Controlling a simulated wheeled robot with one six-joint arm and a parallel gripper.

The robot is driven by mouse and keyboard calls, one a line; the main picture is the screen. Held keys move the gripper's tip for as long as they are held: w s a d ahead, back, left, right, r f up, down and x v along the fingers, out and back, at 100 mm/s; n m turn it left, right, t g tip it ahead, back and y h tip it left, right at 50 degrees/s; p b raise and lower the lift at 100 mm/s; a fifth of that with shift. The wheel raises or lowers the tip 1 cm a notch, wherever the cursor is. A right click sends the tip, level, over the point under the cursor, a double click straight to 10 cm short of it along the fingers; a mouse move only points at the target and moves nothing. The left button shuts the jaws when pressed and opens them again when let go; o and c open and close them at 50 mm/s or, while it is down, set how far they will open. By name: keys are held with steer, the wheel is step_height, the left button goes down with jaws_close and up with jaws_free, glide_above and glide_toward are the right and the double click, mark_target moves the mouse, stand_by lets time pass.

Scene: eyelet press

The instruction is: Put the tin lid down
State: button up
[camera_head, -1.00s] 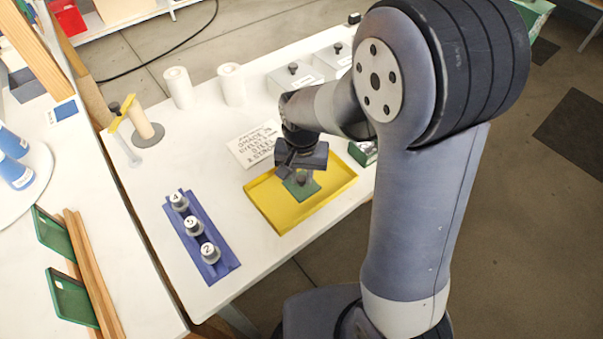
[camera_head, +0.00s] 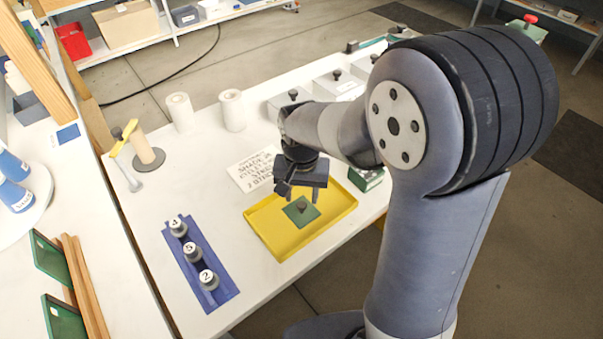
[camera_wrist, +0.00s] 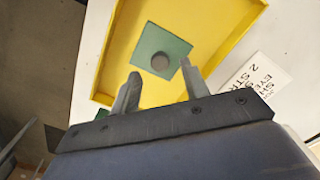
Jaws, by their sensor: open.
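The tin lid (camera_head: 301,209) is a green square plate with a dark round knob. It lies flat in the yellow tray (camera_head: 270,238), and the wrist view shows it whole (camera_wrist: 176,45). My gripper (camera_head: 301,197) is above the tray, over the lid's far side. In the wrist view my two fingers (camera_wrist: 158,88) are apart with nothing between them, and the knob is clear of both fingertips.
A blue rack (camera_head: 222,291) with three numbered knobbed pieces lies left of the tray. A written card (camera_head: 252,172) lies behind it. Lidded bins (camera_head: 290,100) and white rolls (camera_head: 232,110) stand at the back. A green box (camera_head: 366,180) is right of the tray.

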mark_target(302, 205)
step_height(302, 205, up, 9)
stand_by(0.5)
step_height(302, 205, down, 12)
steer(key=shift+f, duration=0.2)
step_height(302, 205, up, 2)
steer(key=shift+r, duration=0.65)
